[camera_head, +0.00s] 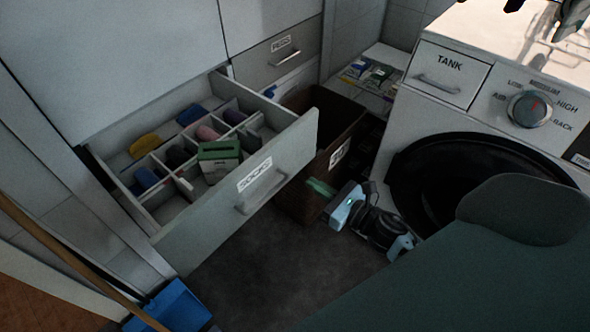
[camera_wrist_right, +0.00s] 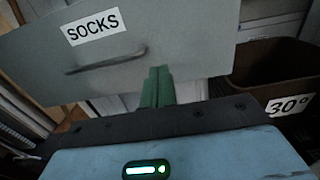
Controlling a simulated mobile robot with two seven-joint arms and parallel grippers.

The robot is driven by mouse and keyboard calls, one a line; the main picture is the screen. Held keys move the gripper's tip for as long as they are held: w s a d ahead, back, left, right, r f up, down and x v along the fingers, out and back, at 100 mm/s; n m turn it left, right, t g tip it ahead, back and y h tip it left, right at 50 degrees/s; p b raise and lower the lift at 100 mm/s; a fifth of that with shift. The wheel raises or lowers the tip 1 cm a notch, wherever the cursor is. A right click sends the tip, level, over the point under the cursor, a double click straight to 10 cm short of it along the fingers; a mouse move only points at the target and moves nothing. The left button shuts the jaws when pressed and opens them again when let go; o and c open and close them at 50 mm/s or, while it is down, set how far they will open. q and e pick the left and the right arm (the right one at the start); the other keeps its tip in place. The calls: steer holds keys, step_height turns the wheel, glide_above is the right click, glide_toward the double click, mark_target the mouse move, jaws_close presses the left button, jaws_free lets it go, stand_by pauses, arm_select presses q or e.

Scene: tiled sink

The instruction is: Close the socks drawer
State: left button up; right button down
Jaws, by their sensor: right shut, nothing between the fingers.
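The socks drawer (camera_head: 222,222) is pulled out, with a "SOCKS" label and a bar handle on its front. Inside, dividers hold several rolled socks and a green and white box (camera_head: 218,160). My right gripper (camera_head: 319,187) is to the right of the drawer front, with its green fingers shut and empty. In the right wrist view the shut fingers (camera_wrist_right: 157,88) point at the drawer front (camera_wrist_right: 180,40), to the right of its handle and near its lower edge. I cannot tell whether they touch it. My left gripper is not in view.
A brown bin (camera_head: 305,195) with a "30°" label (camera_wrist_right: 288,105) stands right of the drawer. A washing machine (camera_head: 470,125) is at the right. Another labelled drawer (camera_head: 280,55) is behind. A blue dustpan (camera_head: 172,306) lies at lower left. The dark floor in front is clear.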

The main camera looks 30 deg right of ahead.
mark_target(285, 166)
steer(key=x, duration=0.7)
steer(key=shift+p, duration=0.35)
steer(key=shift+w, duration=0.1)
